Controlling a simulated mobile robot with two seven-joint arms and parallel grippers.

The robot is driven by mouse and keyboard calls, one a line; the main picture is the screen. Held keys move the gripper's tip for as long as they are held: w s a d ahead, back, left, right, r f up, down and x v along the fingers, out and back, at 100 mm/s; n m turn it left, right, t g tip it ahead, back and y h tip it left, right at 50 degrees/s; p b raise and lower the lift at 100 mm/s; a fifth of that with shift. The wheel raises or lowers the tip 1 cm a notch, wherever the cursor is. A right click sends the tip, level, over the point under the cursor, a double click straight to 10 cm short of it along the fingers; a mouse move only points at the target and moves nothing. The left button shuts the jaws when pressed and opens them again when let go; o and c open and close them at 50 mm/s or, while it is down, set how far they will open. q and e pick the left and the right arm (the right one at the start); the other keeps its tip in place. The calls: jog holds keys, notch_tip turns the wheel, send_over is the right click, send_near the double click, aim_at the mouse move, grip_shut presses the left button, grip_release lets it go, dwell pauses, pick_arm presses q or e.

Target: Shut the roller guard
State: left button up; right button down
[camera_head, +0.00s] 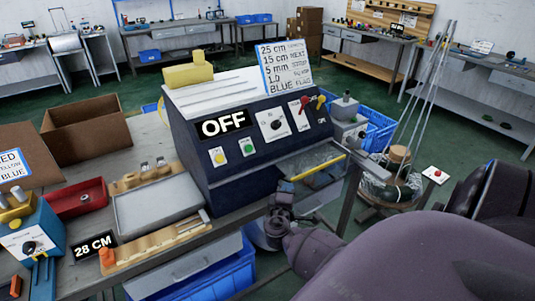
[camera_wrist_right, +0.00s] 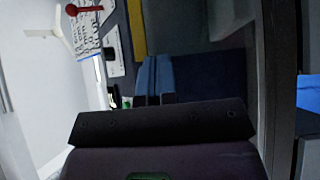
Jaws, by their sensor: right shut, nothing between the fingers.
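The machine (camera_head: 240,175) is a dark blue cabinet with a sloped control panel and a display reading OFF. The roller guard (camera_head: 315,160) is a clear panel with a yellow bar, at the machine's lower right front. Its exact angle is hard to tell. My right gripper (camera_head: 282,192) is shut and empty, just below the left end of the yellow bar; I cannot tell whether it touches. In the right wrist view the shut blue fingers (camera_wrist_right: 155,78) show beside a yellow strip (camera_wrist_right: 137,25), which looks like the bar. My left gripper is not in view.
A bench holds a metal tray (camera_head: 155,208), a red bin (camera_head: 75,198), wooden racks and a 28 CM sign (camera_head: 95,248). Blue crates (camera_head: 377,132) stand behind the machine at the right. A stand with long rods (camera_head: 420,100) is further right. Green floor is open behind.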

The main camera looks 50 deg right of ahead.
aim_at(297, 182)
jog(key=d, duration=0.2)
jog(key=shift+s+d, duration=0.35)
jog(key=shift+d, duration=0.05)
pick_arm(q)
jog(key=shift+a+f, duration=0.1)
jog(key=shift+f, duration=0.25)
pick_arm(e)
jog(key=shift+d, duration=0.2)
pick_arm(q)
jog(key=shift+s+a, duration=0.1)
